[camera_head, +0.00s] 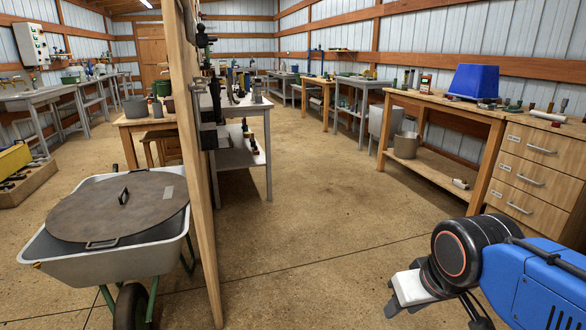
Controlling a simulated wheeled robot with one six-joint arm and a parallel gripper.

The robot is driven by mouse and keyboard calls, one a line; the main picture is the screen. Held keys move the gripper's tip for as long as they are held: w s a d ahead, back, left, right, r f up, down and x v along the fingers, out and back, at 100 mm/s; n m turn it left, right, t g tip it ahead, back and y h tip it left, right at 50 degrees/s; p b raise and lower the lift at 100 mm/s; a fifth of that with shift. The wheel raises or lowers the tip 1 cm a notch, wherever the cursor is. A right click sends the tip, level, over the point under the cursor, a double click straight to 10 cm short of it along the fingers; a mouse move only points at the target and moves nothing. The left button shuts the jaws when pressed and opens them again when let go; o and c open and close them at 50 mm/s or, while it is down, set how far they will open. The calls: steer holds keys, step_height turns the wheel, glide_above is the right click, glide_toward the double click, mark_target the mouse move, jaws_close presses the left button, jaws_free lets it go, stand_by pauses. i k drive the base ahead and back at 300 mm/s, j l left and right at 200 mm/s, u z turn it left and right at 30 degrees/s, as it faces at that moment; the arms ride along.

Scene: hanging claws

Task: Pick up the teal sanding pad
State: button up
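I cannot make out a teal sanding pad in the head view; small items on the distant benches are too small to identify. My gripper (436,308) is at the lower right, at the end of my blue and black arm, over the bare floor.
A wheelbarrow (62,268) with a round metal lid (120,205) stands left of a wooden partition post (190,160). A wooden workbench (440,100) with a blue bin (475,81) and drawers (530,170) lines the right. The middle floor (310,200) is clear.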

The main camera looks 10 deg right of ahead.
mark_target(486, 103)
steer(key=i+z, duration=0.15)
steer(key=i, duration=0.4)
steer(key=i+j+z, duration=0.15)
steer(key=i, duration=0.4)
steer(key=i+j+z, duration=0.15)
steer(key=i, duration=0.4)
steer(key=i+l+z, duration=0.1)
steer(key=i+z, duration=0.2)
steer(key=i, duration=0.35)
steer(key=i+z, duration=0.25)
steer(key=i, duration=0.4)
steer(key=i+j+z, duration=0.3)
steer(key=i, duration=0.35)
